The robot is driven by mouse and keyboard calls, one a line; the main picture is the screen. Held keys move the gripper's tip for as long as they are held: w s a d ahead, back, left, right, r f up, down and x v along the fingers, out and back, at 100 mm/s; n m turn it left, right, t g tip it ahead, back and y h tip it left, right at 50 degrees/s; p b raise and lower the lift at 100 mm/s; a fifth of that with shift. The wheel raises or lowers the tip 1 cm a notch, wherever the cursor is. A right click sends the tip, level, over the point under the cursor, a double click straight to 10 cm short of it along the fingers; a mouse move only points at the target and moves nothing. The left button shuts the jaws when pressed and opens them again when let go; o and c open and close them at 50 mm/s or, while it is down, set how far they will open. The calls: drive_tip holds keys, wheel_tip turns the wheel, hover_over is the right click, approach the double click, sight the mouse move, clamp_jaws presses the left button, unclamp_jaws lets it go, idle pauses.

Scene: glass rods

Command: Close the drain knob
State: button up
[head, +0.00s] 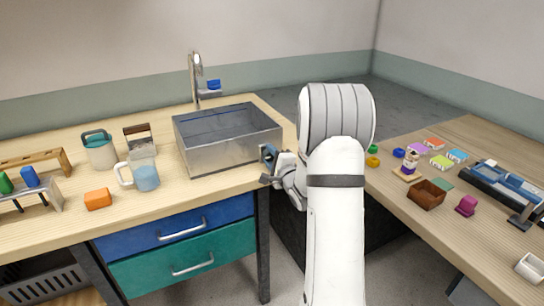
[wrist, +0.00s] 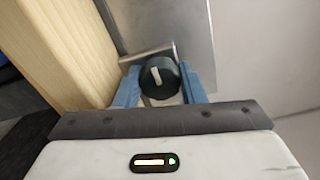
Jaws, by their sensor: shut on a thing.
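The drain knob (wrist: 159,77) is a round dark knob with a pale bar mark on its face, seen in the wrist view. The bar stands nearly upright, tilted slightly. My gripper (wrist: 157,90) has its two blue fingers on either side of the knob, shut on it. In the head view my gripper (head: 268,160) is at the right side of the metal sink (head: 217,153), near the front right corner. There my gripper and arm hide the knob. The sink stands on the wooden counter and holds what looks like bluish water.
A faucet (head: 196,82) with a blue handle stands behind the sink. A glass jug (head: 145,174), an orange block (head: 98,199) and a lidded canister (head: 99,149) are left of it. The right table (head: 455,250) holds several small objects. A gap separates the counters.

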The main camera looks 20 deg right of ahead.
drive_tip(key=o, duration=1)
drive_tip(key=shift+s+f, duration=0.1)
